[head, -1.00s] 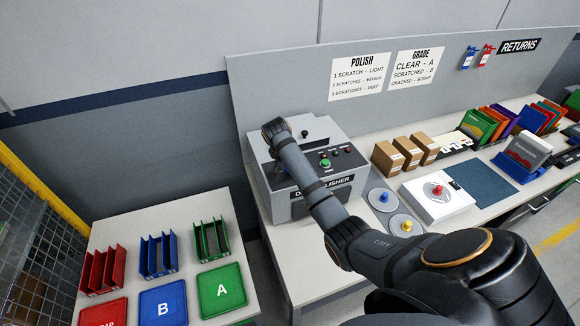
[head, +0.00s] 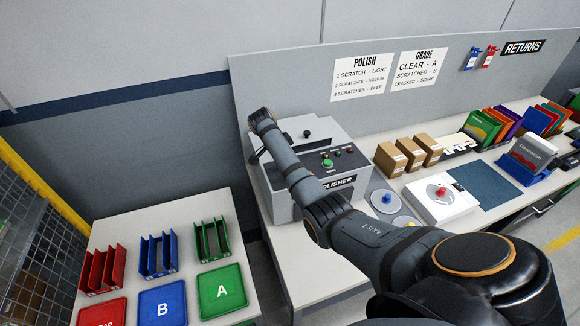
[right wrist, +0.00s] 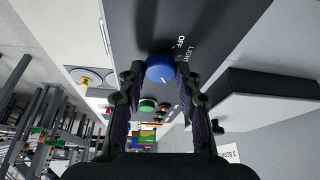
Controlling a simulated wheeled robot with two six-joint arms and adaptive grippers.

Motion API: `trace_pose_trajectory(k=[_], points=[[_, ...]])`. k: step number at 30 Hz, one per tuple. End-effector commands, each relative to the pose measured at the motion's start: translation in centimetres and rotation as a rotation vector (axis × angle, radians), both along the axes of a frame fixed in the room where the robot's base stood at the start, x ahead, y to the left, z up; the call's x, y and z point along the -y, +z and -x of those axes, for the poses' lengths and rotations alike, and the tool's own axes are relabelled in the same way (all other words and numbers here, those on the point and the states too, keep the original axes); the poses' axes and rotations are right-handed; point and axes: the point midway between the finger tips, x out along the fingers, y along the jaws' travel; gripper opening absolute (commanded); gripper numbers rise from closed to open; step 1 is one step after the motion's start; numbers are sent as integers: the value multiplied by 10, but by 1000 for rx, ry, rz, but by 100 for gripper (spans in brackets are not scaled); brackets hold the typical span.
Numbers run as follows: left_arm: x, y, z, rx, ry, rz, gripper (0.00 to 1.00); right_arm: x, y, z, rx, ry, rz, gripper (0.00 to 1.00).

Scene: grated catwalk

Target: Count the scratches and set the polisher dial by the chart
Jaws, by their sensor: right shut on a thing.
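The grey polisher (head: 328,196) stands at the left end of the bench, partly hidden by my right arm. Its blue dial (right wrist: 158,67) shows in the right wrist view, with a short white mark on its face and OFF and LIGHT printed beside it. My right gripper (right wrist: 161,80) is shut on the dial, one finger on each side. In the head view the dial is hidden. The POLISH chart (head: 362,78) reads 1 scratch light, 2 scratches medium, 3 scratches deep. No scratches can be made out. My left gripper is not in view.
A GRADE chart (head: 417,70) hangs beside the POLISH chart. Brown boxes (head: 410,150), a white unit with a red knob (head: 437,199), a blue mat (head: 482,185) and racked cases fill the bench. A side table holds a blue B tray (head: 162,304) and a green A tray (head: 222,290).

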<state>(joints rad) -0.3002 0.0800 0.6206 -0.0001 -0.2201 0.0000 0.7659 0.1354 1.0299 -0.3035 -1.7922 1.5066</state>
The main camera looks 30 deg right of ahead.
Motion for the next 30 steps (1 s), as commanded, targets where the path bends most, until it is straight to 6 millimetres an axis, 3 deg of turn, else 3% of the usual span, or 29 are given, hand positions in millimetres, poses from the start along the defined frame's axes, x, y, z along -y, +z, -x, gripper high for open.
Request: trace_pose_trajectory(k=[16, 17, 21, 30], points=[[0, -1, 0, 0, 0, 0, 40, -1, 0, -1, 2, -22, -2, 3], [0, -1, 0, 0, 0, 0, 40, -1, 0, -1, 2, -22, -2, 37], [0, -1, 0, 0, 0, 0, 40, -1, 0, -1, 1, -21, -2, 56], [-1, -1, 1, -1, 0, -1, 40, -1, 1, -1, 1, -21, -1, 57]])
